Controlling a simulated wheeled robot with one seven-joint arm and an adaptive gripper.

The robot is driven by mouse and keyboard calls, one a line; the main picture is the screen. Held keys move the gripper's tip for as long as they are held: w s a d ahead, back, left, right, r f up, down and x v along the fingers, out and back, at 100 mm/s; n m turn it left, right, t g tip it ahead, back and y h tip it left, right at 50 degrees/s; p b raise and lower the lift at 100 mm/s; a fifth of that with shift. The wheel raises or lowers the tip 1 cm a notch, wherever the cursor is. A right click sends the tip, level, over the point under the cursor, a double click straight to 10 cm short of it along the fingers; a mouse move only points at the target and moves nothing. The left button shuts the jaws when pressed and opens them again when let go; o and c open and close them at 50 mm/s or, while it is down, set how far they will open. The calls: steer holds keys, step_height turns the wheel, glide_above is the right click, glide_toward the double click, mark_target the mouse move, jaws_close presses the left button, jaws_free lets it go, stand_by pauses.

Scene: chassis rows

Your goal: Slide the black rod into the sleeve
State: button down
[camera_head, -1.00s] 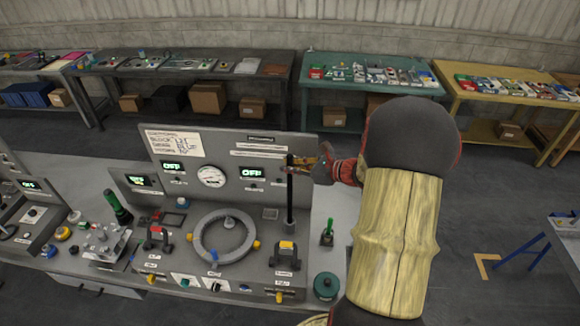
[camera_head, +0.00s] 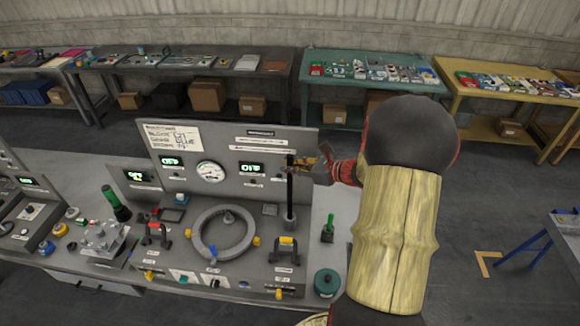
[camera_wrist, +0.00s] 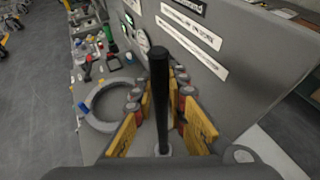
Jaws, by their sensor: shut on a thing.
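The black rod (camera_head: 290,188) stands upright at the right side of the grey console in the head view. In the wrist view the black rod (camera_wrist: 160,85) runs up between the fingers. My gripper (camera_head: 297,162) is shut on the rod near its upper end. In the wrist view my gripper (camera_wrist: 160,98) has a yellow finger on each side of it. A short grey sleeve (camera_head: 290,217) shows at the rod's lower end, standing on the console. The rod lines up with it, but how deep it sits inside cannot be told.
The console's upright panel (camera_head: 222,145), with a gauge and displays, stands close behind the rod.

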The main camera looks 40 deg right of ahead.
steer(key=shift+f, duration=0.15)
steer(key=c, duration=1.7)
jaws_free()
steer(key=shift+f, duration=0.1)
steer(key=v, duration=1.2)
